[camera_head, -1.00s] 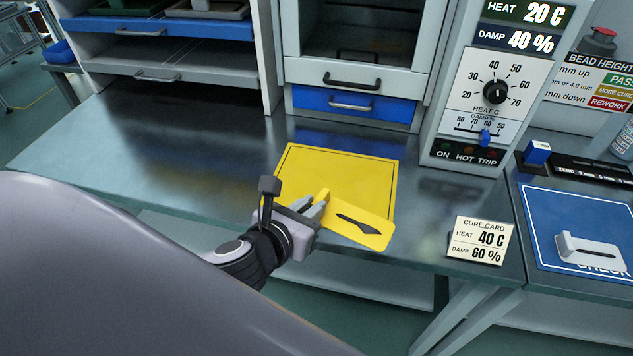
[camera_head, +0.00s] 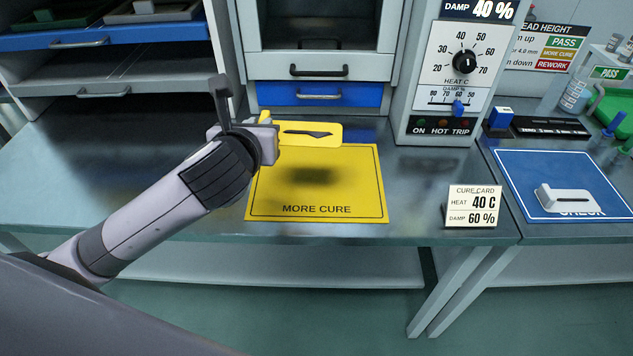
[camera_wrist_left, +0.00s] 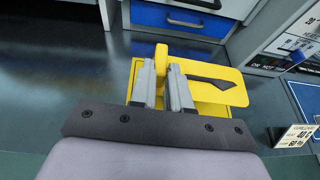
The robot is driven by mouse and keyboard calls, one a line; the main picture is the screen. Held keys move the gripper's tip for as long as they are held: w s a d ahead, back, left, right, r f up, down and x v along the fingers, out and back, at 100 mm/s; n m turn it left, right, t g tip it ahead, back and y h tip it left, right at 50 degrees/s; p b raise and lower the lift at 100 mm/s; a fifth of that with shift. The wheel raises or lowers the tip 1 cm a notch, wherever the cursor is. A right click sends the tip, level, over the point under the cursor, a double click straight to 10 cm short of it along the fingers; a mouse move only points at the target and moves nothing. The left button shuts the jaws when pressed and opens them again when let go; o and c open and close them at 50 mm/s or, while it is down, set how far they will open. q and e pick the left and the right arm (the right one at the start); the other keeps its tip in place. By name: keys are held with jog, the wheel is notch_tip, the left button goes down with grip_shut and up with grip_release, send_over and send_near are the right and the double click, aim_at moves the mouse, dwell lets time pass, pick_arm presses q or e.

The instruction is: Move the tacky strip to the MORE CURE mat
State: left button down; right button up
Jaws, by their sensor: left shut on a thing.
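The tacky strip is a yellow plate (camera_head: 327,140) with a dark bead on its face and a raised tab at its left end. My left gripper (camera_head: 266,127) is shut on that tab and holds the strip in the air over the far edge of the mat. In the left wrist view the gripper fingers (camera_wrist_left: 165,85) pinch the tab, and the plate (camera_wrist_left: 236,88) extends to the right. The yellow MORE CURE mat (camera_head: 350,190) lies on the bench, bare, with a dark shadow on it. My right gripper is not in view.
A white strip (camera_head: 566,200) lies on the blue CHECK mat (camera_head: 520,172) at the right. A cure card (camera_head: 472,206) stands right of the yellow mat. Behind are a cabinet with a blue drawer (camera_head: 345,95) and a control panel (camera_head: 460,62). The left bench is clear.

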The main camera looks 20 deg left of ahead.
aim_at(273, 200)
pick_arm(q)
jog(key=r, duration=0.1)
jog(key=w+r, duration=0.1)
jog(key=r, duration=0.1)
jog(key=shift+w+a+r+n+y+b, duration=0.1)
jog(key=shift+w+n+y+b, duration=0.2)
jog(key=shift+w+b, duration=0.1)
notch_tip(273, 200, down, 19)
jog(key=b, duration=0.4)
jog(key=shift+f, duration=0.25)
jog(key=shift+f, duration=0.15)
jog(key=c, duration=1.1)
grip_release()
